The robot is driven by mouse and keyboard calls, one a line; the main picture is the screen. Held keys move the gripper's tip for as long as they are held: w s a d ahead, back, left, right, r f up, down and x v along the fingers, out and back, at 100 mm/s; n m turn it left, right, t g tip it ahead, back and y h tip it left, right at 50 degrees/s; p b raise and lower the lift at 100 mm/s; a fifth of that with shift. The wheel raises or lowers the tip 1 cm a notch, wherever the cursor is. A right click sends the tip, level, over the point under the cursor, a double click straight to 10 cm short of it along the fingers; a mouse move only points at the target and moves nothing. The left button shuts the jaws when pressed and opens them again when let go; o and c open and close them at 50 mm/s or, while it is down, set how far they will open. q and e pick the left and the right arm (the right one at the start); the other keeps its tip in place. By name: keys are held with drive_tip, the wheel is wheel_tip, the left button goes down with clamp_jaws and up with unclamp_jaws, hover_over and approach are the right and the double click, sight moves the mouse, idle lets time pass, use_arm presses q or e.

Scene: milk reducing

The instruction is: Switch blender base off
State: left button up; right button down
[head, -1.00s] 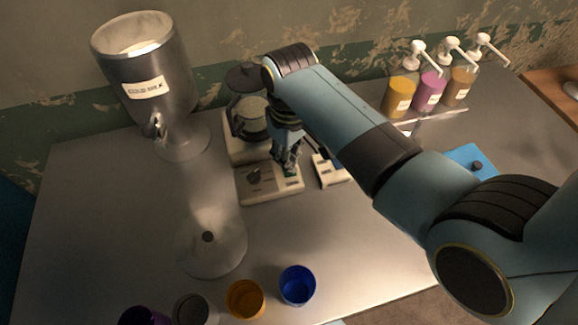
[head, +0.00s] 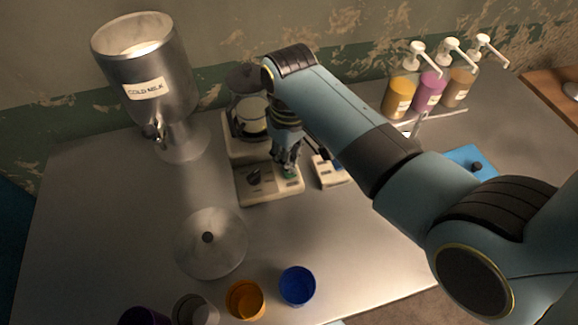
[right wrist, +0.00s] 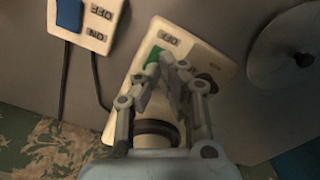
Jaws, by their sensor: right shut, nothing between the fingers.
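The blender base (head: 270,196) is a cream box with a dark round knob (head: 254,178) on its front panel, standing below the blender jar (head: 249,112). A green rocker switch (right wrist: 153,57) sits on the panel beside an OFF label (right wrist: 168,40) in the right wrist view. My right gripper (right wrist: 168,62) is shut and empty, its fingertips at the green switch and covering part of it. I cannot tell whether the tips touch the switch or which way it is tipped. My left gripper is not in view.
A second cream switch box (head: 329,171) with a blue switch (right wrist: 70,13) stands right of the base. A cold milk dispenser (head: 150,85) is at the back left, a cone-shaped lid (head: 212,257) in front. Cups, including a blue one (head: 297,286), line the front edge.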

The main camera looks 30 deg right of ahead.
drive_tip(key=shift+f+b, duration=0.8)
drive_tip(key=shift+f, duration=0.65)
idle(0.7)
drive_tip(key=shift+r, duration=0.1)
wheel_tip(320, 180, up, 2)
drive_tip(key=p, duration=0.3)
drive_tip(key=shift+r, duration=2.45)
drive_tip(key=shift+s+f, duration=0.1)
